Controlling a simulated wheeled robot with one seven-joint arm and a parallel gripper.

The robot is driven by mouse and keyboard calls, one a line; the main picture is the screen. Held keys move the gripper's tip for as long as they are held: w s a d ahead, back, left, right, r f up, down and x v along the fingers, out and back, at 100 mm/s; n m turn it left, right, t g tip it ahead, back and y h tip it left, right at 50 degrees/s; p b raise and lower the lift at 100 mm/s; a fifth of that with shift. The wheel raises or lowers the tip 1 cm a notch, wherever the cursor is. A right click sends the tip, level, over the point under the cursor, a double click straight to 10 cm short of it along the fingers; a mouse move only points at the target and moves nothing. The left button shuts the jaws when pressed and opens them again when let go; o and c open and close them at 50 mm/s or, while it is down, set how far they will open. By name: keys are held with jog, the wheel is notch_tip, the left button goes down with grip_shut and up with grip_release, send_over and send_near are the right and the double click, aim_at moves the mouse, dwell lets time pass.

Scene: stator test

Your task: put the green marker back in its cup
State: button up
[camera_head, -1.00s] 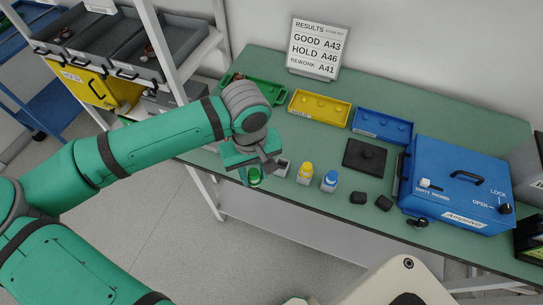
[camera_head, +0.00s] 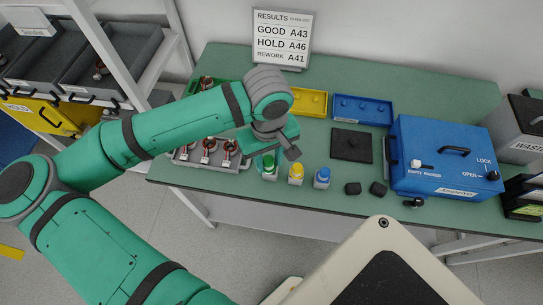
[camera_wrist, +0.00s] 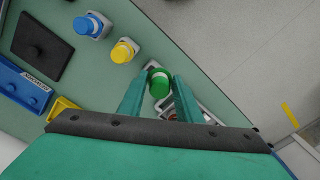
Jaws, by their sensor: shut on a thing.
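The green marker (camera_head: 268,162) is between the fingers of my gripper (camera_head: 270,156), which is shut on it. It also shows between the two fingertips in the wrist view (camera_wrist: 160,84). A small whitish cup (camera_head: 270,178) is directly below the marker at the table's front edge. In the wrist view a corner of the cup (camera_wrist: 152,65) shows behind the marker. The marker lines up with the cup, but I cannot tell whether its lower end is inside. My fingers hide part of both.
The yellow marker (camera_head: 296,172) and blue marker (camera_head: 322,176) stand in cups just to the right. Two small black blocks and a blue box (camera_head: 440,155) are farther right. A grey tray of stators (camera_head: 190,165) lies to the left, close to my gripper.

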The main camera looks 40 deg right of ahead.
aim_at(271, 165)
jog(key=d+f, duration=0.1)
jog(key=w+f, duration=0.1)
jog(key=shift+w+d+f, duration=0.2)
jog(key=shift+d+f, duration=0.2)
jog(key=shift+w+d+f, duration=0.1)
jog(key=shift+w+f, duration=0.05)
jog(key=shift+f, duration=0.45)
jog(key=shift+w+f, duration=0.1)
jog(key=shift+f, duration=0.5)
jog(key=shift+s+f, duration=0.1)
jog(key=shift+f, duration=0.45)
jog(key=shift+f, duration=0.4)
jog(key=o, duration=1)
notch_tip(271, 165, up, 13)
jog(key=shift+f, duration=0.1)
